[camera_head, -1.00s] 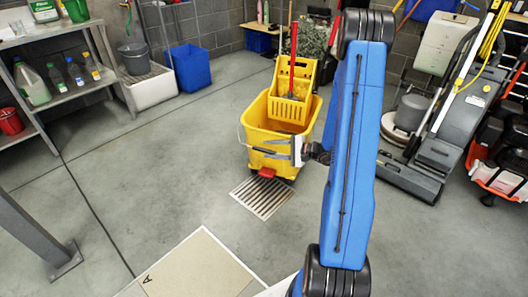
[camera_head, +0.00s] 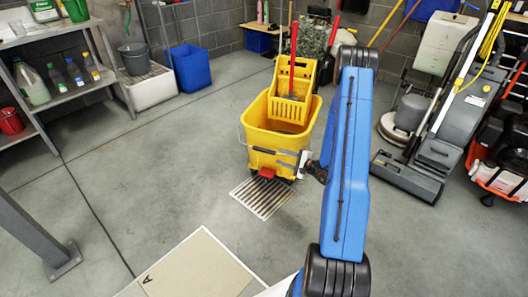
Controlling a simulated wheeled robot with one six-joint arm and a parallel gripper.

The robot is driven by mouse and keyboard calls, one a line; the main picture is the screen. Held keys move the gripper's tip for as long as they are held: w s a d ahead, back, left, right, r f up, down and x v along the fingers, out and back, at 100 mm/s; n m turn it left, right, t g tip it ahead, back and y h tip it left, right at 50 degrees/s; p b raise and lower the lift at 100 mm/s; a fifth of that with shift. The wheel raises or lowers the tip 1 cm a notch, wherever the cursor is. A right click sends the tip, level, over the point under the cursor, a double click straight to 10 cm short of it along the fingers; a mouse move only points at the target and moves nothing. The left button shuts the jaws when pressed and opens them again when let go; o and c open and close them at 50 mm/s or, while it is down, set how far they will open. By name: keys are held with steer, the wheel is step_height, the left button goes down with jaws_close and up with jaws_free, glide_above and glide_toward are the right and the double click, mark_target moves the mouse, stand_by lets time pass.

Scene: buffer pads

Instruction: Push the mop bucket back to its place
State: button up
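The yellow mop bucket (camera_head: 256,134) stands upright on the floor in the middle of the view, with its yellow wringer (camera_head: 286,109) on top. A red-handled tool (camera_head: 293,45) rises from the wringer. A red part (camera_head: 265,172) shows low on the bucket's near side. My gripper (camera_head: 259,152) is in front of the bucket's near wall, its fingers pointing left across it. I cannot tell whether the fingers touch the wall or how wide they are parted. The gripper holds nothing that I can see. My blue arm hides the floor just right of the bucket.
A floor drain grate (camera_head: 262,197) lies just in front of the bucket. A floor-cleaning machine (camera_head: 409,180) stands to the right, and a blue bin (camera_head: 190,68) at the back left. A board marked A (camera_head: 200,268) lies near me. Floor left of the bucket is clear.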

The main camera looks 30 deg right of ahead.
mark_target(268, 152)
steer(key=x, duration=1.2)
steer(key=shift+w+a+f, duration=0.1)
steer(key=shift+w+a, duration=0.05)
steer(key=shift+w, duration=0.05)
jaws_close()
